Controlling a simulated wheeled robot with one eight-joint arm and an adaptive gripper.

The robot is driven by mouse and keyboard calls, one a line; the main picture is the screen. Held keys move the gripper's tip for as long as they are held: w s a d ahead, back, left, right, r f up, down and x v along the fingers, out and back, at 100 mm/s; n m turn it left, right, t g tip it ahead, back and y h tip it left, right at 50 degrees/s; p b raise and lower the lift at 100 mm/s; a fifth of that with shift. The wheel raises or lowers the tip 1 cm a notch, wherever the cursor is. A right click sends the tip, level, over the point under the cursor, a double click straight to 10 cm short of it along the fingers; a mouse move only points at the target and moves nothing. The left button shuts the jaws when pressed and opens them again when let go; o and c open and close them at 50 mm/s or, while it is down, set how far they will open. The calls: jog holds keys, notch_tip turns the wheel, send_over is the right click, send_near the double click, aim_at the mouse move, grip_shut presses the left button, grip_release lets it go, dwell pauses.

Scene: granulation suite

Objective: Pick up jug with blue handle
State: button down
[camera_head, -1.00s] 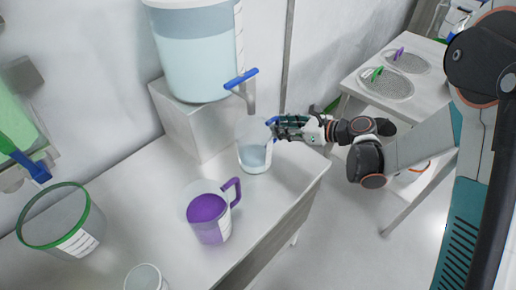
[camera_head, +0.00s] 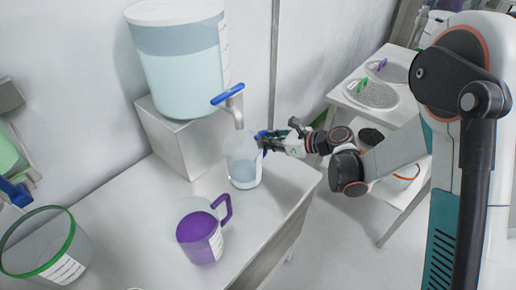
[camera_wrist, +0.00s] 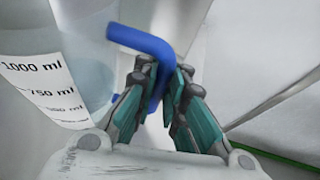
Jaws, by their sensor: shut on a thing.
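The jug with the blue handle (camera_head: 243,172) is clear, holds pale blue liquid and stands upright on the bench under the tap of the large tank, at the bench's right part. My gripper (camera_head: 268,140) is at its right side, shut on the blue handle. In the wrist view the blue handle (camera_wrist: 150,45) runs between the two fingers of my gripper (camera_wrist: 164,90). The jug's wall with its printed volume scale (camera_wrist: 45,85) is at the left there. I cannot tell whether the jug's base touches the bench.
The tank (camera_head: 185,60) with a blue-levered tap (camera_head: 230,97) stands on a metal block (camera_head: 185,140) just behind the jug. A jug with purple contents and a purple handle (camera_head: 200,235) is in front. A green-rimmed container (camera_head: 45,250) is at left. A side table (camera_head: 375,95) with sieves is behind my arm.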

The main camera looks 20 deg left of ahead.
aim_at(266, 131)
jog(key=shift+r+p, duration=0.3)
jog(key=shift+r, duration=0.35)
notch_tip(266, 131, up, 2)
jog(key=shift+r+p, duration=0.25)
jog(key=shift+p, duration=0.5)
jog(key=s+d+p, duration=0.1)
jog(key=s+d, duration=0.1)
jog(key=d, duration=0.6)
jog(key=s+d+p, duration=0.2)
jog(key=d, duration=0.7)
jog(key=shift+d+f, duration=0.15)
jog(key=shift+d, duration=0.15)
jog(key=shift+w, duration=0.1)
